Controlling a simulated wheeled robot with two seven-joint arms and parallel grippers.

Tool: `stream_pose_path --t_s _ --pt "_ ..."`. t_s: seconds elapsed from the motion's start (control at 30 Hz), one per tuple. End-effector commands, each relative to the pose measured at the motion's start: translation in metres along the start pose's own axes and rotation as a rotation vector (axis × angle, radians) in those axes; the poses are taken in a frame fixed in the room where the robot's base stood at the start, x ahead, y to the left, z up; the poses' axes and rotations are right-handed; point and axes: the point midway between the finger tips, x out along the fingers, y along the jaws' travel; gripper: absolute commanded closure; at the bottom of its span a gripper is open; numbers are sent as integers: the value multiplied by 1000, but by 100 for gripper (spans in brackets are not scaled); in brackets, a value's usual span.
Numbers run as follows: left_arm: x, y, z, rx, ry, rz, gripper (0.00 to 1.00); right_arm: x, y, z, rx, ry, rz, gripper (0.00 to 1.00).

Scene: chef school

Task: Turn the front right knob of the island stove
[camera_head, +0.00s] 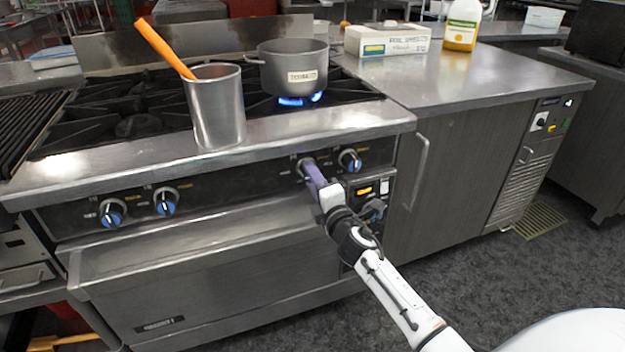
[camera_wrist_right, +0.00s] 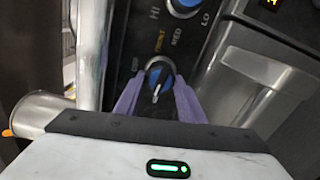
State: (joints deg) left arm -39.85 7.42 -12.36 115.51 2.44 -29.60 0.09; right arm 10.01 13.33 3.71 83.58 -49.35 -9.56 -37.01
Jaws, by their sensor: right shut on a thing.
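The island stove (camera_head: 270,130) has a front panel with several blue-faced knobs. My right gripper (camera_head: 309,172) reaches the panel from the lower right, its purple fingers at the left knob of the right-hand pair. In the right wrist view, that blue and black knob (camera_wrist_right: 160,78) sits between my two fingers (camera_wrist_right: 160,98), which are shut on its sides. A "FRONT" label is printed beside it. In the head view my gripper mostly hides this knob. The other knob of the pair (camera_head: 350,160) is free, just to the right. My left gripper is out of view.
A grey pot (camera_head: 293,65) stands over a lit blue flame (camera_head: 300,99). A metal canister (camera_head: 216,105) with an orange-handled utensil stands near the stove's front edge. Two more knobs (camera_head: 112,212) (camera_head: 165,201) are at the left. A counter (camera_head: 470,75) adjoins on the right.

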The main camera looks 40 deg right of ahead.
Motion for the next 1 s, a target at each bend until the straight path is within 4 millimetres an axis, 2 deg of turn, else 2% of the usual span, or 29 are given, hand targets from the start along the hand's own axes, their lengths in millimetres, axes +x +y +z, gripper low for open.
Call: stream_pose_path --t_s 0.4,1.0 --pt "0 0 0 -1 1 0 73 0 -2 0 -238 0 -2 87" --pt "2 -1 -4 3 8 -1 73 0 -2 0 -289 1 -2 87"
